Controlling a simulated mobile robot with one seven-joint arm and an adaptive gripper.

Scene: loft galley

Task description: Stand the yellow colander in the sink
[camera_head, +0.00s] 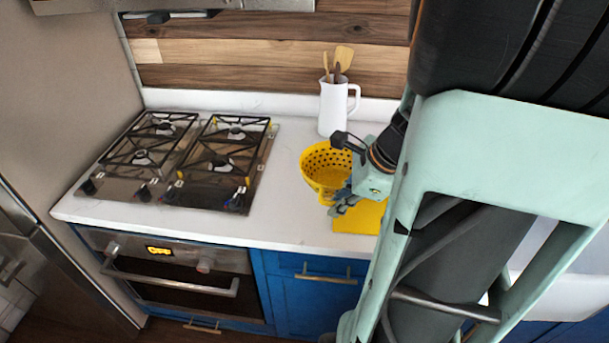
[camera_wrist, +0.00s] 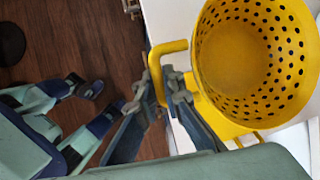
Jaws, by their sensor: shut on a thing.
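The yellow colander (camera_head: 325,171) is a round bowl with rows of holes, open side up, over the counter right of the stove. My gripper (camera_head: 341,201) is at its near right side. In the wrist view, the fingers of my gripper (camera_wrist: 163,88) are closed around the loop handle of the colander (camera_wrist: 238,62). I cannot tell whether its base touches anything. The sink is mostly hidden behind my arm; a white surface at the right may be part of it, but I cannot tell.
A flat yellow board (camera_head: 360,218) lies on the white counter (camera_head: 285,215) just below the colander. A white jug (camera_head: 333,108) with wooden utensils stands behind it. A gas hob (camera_head: 185,160) takes up the left. The counter between hob and colander is clear.

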